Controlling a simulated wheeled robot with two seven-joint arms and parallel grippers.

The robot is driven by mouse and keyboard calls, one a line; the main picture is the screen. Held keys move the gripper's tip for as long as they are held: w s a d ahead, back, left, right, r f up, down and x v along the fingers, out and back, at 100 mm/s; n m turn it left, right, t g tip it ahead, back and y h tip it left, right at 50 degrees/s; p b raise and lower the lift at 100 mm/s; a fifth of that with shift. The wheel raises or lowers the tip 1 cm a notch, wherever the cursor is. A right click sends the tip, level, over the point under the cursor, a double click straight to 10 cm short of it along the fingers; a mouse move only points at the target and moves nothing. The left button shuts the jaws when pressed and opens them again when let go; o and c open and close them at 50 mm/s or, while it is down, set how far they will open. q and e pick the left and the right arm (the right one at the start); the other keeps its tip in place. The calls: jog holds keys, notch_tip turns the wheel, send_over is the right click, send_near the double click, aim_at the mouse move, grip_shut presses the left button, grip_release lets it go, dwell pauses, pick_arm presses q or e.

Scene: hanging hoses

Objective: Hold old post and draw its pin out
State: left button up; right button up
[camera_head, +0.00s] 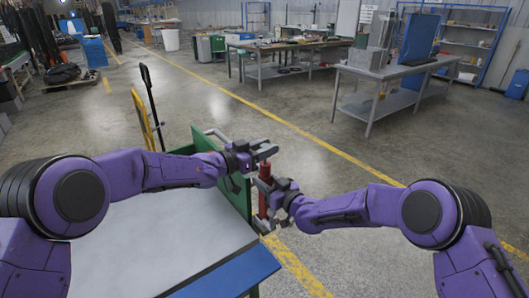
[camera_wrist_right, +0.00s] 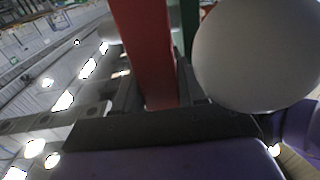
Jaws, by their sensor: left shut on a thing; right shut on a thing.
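The red post (camera_head: 264,172) stands upright just beyond the edge of the table with the green panel. My right gripper (camera_head: 266,188) is shut on it from the right. In the right wrist view the red post (camera_wrist_right: 147,50) runs between the two fingers. My left gripper (camera_head: 266,149) is at the post's upper end, just above the right one, and is shut. The pin is too small or hidden between the left fingers to make out. A pale rounded body (camera_wrist_right: 255,50) fills the right of the wrist view, close to the camera.
A grey-topped table (camera_head: 160,240) with a blue front edge (camera_head: 235,275) and a green side panel (camera_head: 238,190) is close on the left. A grey bent pipe (camera_head: 216,134) shows behind the panel. Open floor lies beyond; workbenches (camera_head: 390,72) stand further back.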

aim_at(265, 145)
pick_arm(q)
jog(key=shift+r, duration=1.95)
jog(key=shift+r, duration=1.55)
pick_arm(e)
jog(key=o, duration=1.3)
jog(key=shift+c, duration=0.2)
